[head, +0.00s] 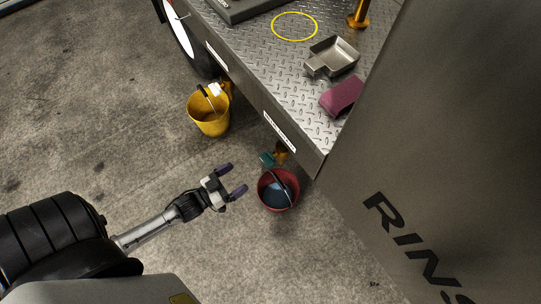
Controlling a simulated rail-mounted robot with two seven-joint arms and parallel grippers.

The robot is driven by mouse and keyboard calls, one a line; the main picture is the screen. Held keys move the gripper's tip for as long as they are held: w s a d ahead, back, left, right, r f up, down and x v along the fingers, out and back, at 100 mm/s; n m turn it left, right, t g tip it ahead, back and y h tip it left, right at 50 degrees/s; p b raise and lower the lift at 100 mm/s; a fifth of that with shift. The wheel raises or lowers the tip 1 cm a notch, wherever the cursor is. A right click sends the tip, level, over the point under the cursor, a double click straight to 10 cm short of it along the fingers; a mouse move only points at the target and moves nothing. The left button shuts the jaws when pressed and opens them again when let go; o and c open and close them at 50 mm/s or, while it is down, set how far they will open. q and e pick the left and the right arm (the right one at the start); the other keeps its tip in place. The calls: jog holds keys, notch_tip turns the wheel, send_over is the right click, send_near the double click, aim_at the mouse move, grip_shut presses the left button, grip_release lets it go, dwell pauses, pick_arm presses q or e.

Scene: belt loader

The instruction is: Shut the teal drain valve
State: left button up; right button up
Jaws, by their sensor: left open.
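The teal drain valve (267,159) shows as a small teal handle beside a brass-coloured fitting (281,152) under the edge of the metal deck. A red bucket (264,199) stands just below it, with bluish liquid (275,191) visible inside. I cannot tell the valve's exact setting. My left gripper (236,179) is open and empty, its purple-tipped fingers pointing right. It is a little to the left of the red bucket and below the valve, apart from both. My right gripper is not in view.
A yellow bucket (210,122) hangs or stands under the deck further left, near a wheel (183,38). The diamond-plate deck (290,75) holds a metal scoop (333,57), a maroon sponge (342,96) and a yellow ring (274,27). A large grey panel (425,140) blocks the right. Concrete floor is free at left.

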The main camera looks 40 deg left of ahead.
aim_at(264, 162)
pick_arm(q)
jog(key=shift+n, duration=0.8)
jog(key=b+x, duration=0.1)
jog(key=x, duration=0.3)
jog(key=b+x, duration=0.1)
jog(key=x, duration=0.3)
jog(key=b+x, duration=0.2)
jog(key=x, duration=0.2)
jog(key=shift+w+d+f, duration=0.1)
jog(key=shift+d+f, duration=0.1)
jog(key=shift+d, duration=0.1)
jog(key=shift+w+d+r, duration=0.1)
jog(key=shift+w+d, duration=0.1)
jog(key=shift+w, duration=0.5)
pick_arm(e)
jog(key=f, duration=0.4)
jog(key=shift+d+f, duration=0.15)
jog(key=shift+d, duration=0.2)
